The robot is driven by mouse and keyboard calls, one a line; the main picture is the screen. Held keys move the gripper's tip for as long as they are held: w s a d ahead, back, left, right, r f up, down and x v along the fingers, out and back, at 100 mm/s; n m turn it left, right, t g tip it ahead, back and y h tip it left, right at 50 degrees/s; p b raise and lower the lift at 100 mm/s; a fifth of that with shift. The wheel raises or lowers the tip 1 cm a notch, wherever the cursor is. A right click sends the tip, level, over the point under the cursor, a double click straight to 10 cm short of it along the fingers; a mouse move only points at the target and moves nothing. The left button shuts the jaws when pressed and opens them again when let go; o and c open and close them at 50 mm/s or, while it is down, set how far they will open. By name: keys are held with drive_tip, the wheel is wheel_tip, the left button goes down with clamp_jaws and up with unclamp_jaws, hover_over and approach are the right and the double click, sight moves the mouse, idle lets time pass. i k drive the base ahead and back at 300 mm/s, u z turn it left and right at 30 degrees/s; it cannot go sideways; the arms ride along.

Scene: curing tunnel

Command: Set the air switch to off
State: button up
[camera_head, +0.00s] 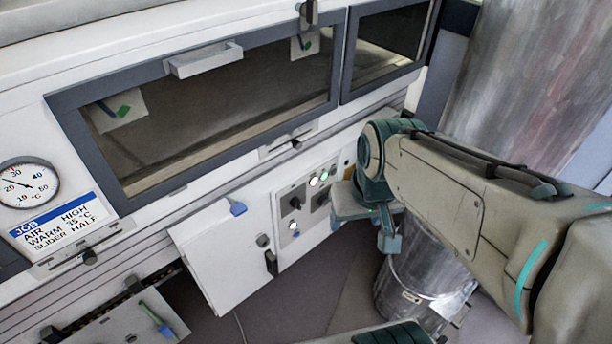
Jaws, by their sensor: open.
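A small grey control panel (306,199) is on the white front of the machine, below the long window. It carries two dark knobs or switches, a left one (295,203) and a right one (320,199), with lit lamps (314,181) above them and a lit white spot below. The labels are too small to read, so I cannot tell which control is the air switch or how it is set. My gripper (363,233) is open and empty, pointing down just right of the panel. It appears apart from the panel, and my arm hides what is behind it.
A job card (62,225) reads air high, warm 35 °C, slider half. A dial gauge (28,183) is above it. An open white door (222,255) juts out left of the panel. A metal drum (425,275) stands on the floor behind my gripper.

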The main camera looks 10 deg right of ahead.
sight(296, 201)
drive_tip(key=k, duration=0.5)
drive_tip(key=u, duration=1)
drive_tip(key=i, duration=0.7)
drive_tip(key=z, duration=1.75)
